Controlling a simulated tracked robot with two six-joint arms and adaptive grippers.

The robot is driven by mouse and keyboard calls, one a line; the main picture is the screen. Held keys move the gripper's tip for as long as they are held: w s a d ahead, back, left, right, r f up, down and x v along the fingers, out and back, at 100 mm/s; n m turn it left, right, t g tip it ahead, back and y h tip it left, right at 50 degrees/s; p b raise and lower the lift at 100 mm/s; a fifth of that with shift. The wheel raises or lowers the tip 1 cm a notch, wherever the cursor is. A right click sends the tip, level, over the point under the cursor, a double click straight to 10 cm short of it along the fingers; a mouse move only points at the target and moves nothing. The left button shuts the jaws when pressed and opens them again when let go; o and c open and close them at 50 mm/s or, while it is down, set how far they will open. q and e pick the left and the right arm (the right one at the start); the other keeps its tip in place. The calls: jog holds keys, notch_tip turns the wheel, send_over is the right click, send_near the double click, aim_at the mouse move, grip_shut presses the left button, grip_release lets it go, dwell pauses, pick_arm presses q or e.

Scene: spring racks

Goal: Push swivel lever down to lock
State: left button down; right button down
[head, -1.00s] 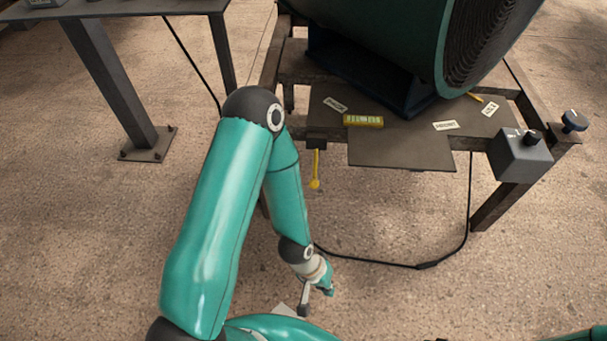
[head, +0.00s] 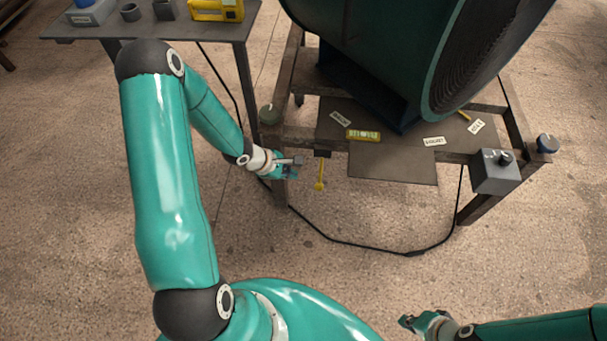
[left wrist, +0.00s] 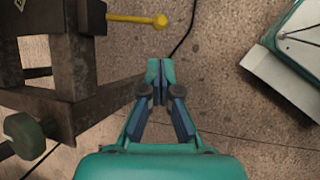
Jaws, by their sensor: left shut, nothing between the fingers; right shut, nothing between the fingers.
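The yellow swivel lever (head: 320,174) with a round knob end sticks out from a dark bracket (head: 321,153) on the front edge of the rack. In the left wrist view the lever (left wrist: 134,18) reaches rightward from the rack frame, ahead of the fingertips. My left gripper (head: 293,174) is shut and empty, just left of the lever and apart from it. Its closed fingertips also show in the left wrist view (left wrist: 160,70). My right gripper (head: 407,322) is shut and empty over the floor at the bottom, well away from the rack.
The dark metal rack (head: 459,155) carries a large green coil housing (head: 385,50). A side table (head: 150,29) stands left. A black cable (head: 345,241) crosses the floor.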

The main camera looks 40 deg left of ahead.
aim_at(316, 187)
pick_arm(q)
jog(key=b+x, duration=0.6)
jog(key=x, duration=0.6)
jog(key=shift+w+d+f, duration=0.1)
jog(key=shift+f, duration=0.25)
jog(key=shift+w+d+f, duration=0.1)
jog(key=shift+w+f, duration=0.2)
jog(key=shift+f, duration=0.1)
jog(key=shift+w+f+p, duration=0.1)
jog(key=shift+p, duration=0.35)
jog(key=shift+w+d+f+p, duration=0.1)
jog(key=shift+f+p, duration=0.15)
jog(key=shift+p, duration=0.05)
jog(key=shift+f, duration=0.25)
